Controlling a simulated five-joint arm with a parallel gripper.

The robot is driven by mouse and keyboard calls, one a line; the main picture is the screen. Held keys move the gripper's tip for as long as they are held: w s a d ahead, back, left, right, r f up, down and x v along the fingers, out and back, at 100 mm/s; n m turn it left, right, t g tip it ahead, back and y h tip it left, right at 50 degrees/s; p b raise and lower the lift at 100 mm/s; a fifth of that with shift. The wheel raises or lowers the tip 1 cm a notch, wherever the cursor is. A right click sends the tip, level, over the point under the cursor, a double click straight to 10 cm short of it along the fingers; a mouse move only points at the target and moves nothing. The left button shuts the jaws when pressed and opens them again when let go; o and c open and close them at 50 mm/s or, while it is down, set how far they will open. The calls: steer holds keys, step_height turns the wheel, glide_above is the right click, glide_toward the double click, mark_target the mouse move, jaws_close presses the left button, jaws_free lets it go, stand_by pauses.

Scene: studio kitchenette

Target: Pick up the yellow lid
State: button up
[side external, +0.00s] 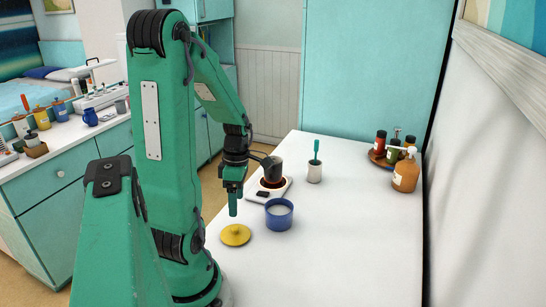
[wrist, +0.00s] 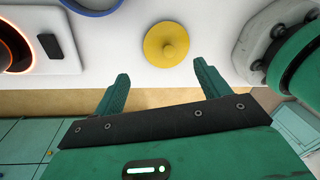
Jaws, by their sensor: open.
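The yellow lid (side external: 235,235) lies flat on the white counter near its left edge, with a small round knob on top. In the wrist view the lid (wrist: 166,44) is at the top centre, ahead of the fingertips and between their lines. My gripper (side external: 234,205) hangs above the counter, pointing down, above the lid and apart from it. In the wrist view my gripper (wrist: 160,77) shows two green fingers spread wide with nothing between them.
A blue pot (side external: 279,214) stands just right of the lid. Behind it is a hot plate (side external: 283,190) with a dark pot (side external: 272,169) on it. A white cup (side external: 314,173) holds a green utensil. A brown bottle (side external: 405,176) stands far right. The counter's front right is clear.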

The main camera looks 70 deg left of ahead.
mark_target(235, 232)
steer(key=shift+f, duration=0.1)
steer(key=shift+s+d+f, duration=0.1)
steer(key=shift+d+f, duration=0.05)
steer(key=shift+f, duration=1)
steer(key=shift+s+d+f, duration=0.1)
steer(key=shift+s+f, duration=0.1)
steer(key=shift+f, duration=1.1)
steer(key=shift+s+d+f, duration=0.1)
steer(key=shift+s+f, duration=0.05)
steer(key=shift+f, duration=1.15)
steer(key=shift+a, duration=0.1)
steer(key=c, duration=1)
